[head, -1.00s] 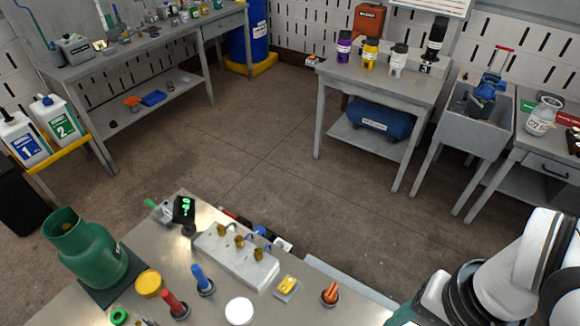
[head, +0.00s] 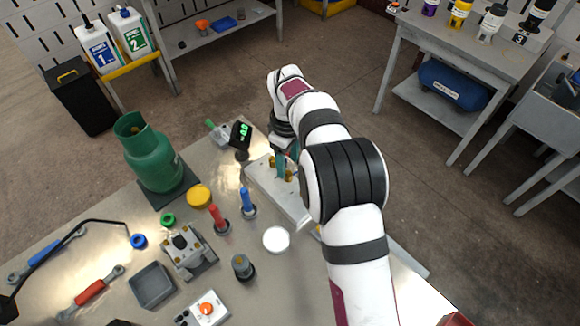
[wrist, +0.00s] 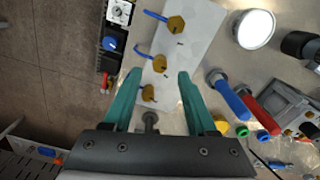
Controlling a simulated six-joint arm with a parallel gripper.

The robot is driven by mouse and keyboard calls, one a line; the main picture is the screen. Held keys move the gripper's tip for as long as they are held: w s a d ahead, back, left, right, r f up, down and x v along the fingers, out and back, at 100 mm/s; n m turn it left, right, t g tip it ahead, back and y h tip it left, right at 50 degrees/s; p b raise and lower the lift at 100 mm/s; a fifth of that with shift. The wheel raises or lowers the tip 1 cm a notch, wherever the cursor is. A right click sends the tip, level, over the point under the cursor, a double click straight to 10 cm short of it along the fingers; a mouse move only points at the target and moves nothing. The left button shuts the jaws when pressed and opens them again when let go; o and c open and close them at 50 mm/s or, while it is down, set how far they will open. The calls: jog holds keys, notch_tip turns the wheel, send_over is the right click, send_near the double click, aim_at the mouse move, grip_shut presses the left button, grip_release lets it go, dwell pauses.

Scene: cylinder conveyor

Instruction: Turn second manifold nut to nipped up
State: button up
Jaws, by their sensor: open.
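The manifold (head: 290,203) is a pale block on the metal bench, partly hidden by my arm in the head view. In the wrist view the manifold (wrist: 198,48) carries a row of three brass nuts, each with a blue lead or mark beside it: one end nut (wrist: 176,25), the middle nut (wrist: 159,63) and the other end nut (wrist: 148,93). My gripper (wrist: 159,74) is open and empty, its teal fingers spread. In that view the middle nut appears just beyond the fingertips and the near end nut between the fingers. Height above the nuts is unclear. My gripper (head: 282,160) is partly hidden in the head view.
A black display with green digits (head: 241,133) stands beside the manifold. A green cylinder (head: 152,158), red-handled (head: 217,215) and blue-handled (head: 245,199) tools, a white disc (head: 276,239) and a clamp-like fixture (head: 187,250) stand on the bench nearby.

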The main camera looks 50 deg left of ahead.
aim_at(289, 174)
notch_tip(289, 174, down, 4)
jog(key=shift+f, duration=0.1)
grip_shut()
dwell(0.4)
